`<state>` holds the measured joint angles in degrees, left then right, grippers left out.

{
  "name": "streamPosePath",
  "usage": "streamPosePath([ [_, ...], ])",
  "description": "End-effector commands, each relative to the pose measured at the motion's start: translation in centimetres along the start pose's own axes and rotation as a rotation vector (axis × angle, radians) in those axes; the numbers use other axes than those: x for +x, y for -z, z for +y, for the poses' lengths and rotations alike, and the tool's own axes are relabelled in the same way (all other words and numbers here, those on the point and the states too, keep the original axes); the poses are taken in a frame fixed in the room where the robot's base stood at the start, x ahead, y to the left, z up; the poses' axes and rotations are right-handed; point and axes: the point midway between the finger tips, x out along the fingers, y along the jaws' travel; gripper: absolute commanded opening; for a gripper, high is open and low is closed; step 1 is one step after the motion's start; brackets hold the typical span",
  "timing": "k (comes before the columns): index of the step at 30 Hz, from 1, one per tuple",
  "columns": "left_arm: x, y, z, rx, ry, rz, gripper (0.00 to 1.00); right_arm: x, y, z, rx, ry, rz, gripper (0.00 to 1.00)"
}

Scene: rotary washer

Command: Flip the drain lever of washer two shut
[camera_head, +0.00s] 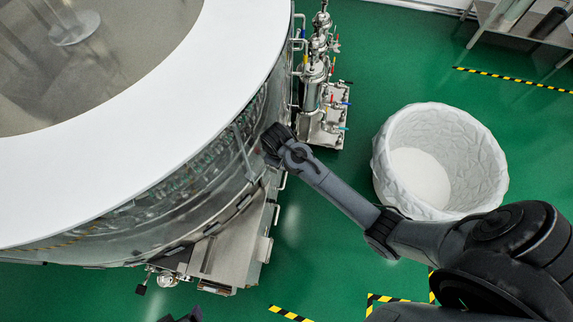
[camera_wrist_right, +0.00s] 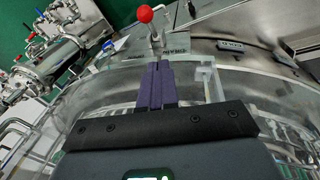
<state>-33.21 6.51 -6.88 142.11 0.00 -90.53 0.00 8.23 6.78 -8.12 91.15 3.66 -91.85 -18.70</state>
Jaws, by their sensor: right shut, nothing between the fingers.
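A lever with a red ball knob (camera_wrist_right: 145,15) on a metal stem stands up from the washer's metal top in the right wrist view, just beyond my right fingertips. A label plate sits at its foot, its text too small to read surely. My right gripper (camera_wrist_right: 158,65) is shut and empty, its fingers pointing at the lever base; no contact shows. In the head view my right gripper (camera_head: 270,143) is at the side wall of the big round washer (camera_head: 215,85), and the lever is hidden. A dark shape at the bottom edge may be my left gripper (camera_head: 185,315), mostly cut off.
A steel pipe and valve unit (camera_head: 314,85) stands beside the washer. A white round bin (camera_head: 440,160) stands right of it on the green floor. A clear panel (camera_wrist_right: 205,80) is close to the right of my fingers.

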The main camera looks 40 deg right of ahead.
Motion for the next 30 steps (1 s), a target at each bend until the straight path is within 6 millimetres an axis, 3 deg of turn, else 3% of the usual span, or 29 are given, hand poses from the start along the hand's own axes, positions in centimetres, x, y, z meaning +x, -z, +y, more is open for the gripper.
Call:
streamPosePath([
  [8,0.1,-0.1,-0.2,0.009,0.007,-0.002,0.79,0.1,0.0,0.0,0.0,0.0,0.0,0.0],
  [14,0.3,-0.2,-0.3,0.011,0.009,-0.003,0.79,1.5,0.0,0.0,0.001,0.001,-0.002,0.0],
  [30,1.6,-0.6,0.1,0.0,0.0,-0.002,0.79,10.7,-0.3,0.2,0.002,0.0,-0.002,0.0],
])
